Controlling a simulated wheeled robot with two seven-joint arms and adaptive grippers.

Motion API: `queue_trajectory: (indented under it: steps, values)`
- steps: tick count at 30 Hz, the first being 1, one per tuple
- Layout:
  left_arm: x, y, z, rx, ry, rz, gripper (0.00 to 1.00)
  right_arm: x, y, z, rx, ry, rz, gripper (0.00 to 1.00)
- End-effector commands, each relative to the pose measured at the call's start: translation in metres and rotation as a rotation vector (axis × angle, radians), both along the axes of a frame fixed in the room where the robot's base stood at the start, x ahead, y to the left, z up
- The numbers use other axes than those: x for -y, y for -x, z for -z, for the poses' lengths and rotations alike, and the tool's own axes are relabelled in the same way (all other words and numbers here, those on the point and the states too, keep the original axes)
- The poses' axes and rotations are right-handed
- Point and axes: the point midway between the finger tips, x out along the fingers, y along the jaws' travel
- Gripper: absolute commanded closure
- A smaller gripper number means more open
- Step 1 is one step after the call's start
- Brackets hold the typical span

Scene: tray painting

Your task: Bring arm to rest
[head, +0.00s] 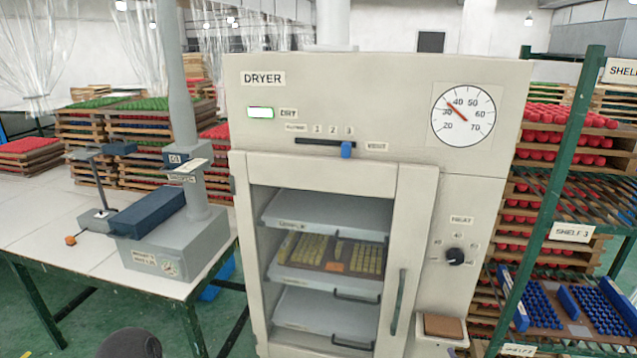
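Neither of my grippers shows in the head view. A dark rounded part (130,343), which may belong to my arm, shows at the bottom left edge. The dryer (400,80) stands in the middle. Its framed door (415,210) with a vertical handle (398,300) looks shut, and the inside shows through its window. Inside are three levels; the middle tray (290,270) carries yellow pieces and an orange label. The blue slider (347,150) sits near the mark 3. The round gauge (463,114) has its needle between 30 and 40.
A white table (30,200) with green legs stands at the left, bearing a grey column machine (180,245) and a small stand (100,215). Stacked trays of red and green pieces stand behind. A green-framed shelf rack (555,180) is close at the right of the dryer.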

Motion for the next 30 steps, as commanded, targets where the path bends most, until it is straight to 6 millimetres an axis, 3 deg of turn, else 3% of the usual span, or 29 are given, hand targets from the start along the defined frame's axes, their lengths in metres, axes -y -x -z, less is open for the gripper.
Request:
queue_trajectory:
  steps: [1,14,23,30]
  values:
    - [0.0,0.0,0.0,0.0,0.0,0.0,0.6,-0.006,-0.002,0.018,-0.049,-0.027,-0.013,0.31]
    - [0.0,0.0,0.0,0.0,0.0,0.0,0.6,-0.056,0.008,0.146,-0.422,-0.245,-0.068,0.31]
    - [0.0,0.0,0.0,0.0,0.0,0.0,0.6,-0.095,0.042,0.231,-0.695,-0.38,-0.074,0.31]
    - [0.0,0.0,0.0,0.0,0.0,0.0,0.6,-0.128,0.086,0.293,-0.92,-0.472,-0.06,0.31]
